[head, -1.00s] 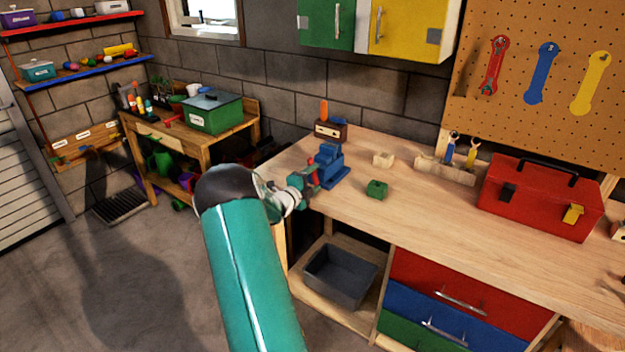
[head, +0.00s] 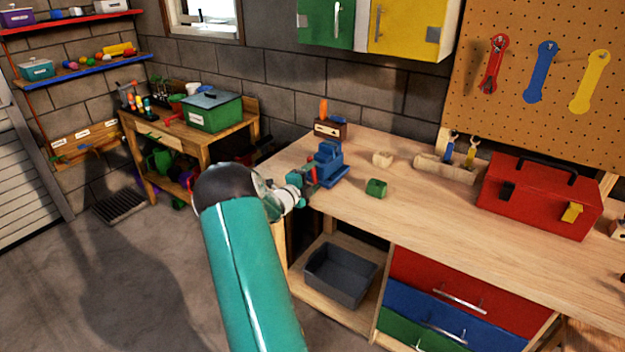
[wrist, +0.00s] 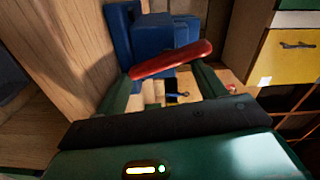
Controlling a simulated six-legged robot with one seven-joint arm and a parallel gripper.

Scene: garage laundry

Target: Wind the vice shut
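The blue vice (head: 328,163) stands at the left end of the workbench; it also shows in the wrist view (wrist: 158,32). Its red handle (wrist: 172,60) lies slantwise across the space at my fingertips, rising to the right. My gripper (wrist: 165,82) faces the vice from the front, with its two green fingers spread wide apart. The handle's ends reach near both fingers; I cannot tell whether either finger touches it. In the head view my gripper (head: 303,184) is right at the handle, which is partly hidden. The gap between the jaws is not clear.
On the workbench (head: 420,207) are a green block (head: 376,188), a pale wooden block (head: 382,159), a tool holder (head: 447,168) and a red toolbox (head: 535,195). A grey bin (head: 340,275) sits on the shelf below. The bench top right of the vice is mostly clear.

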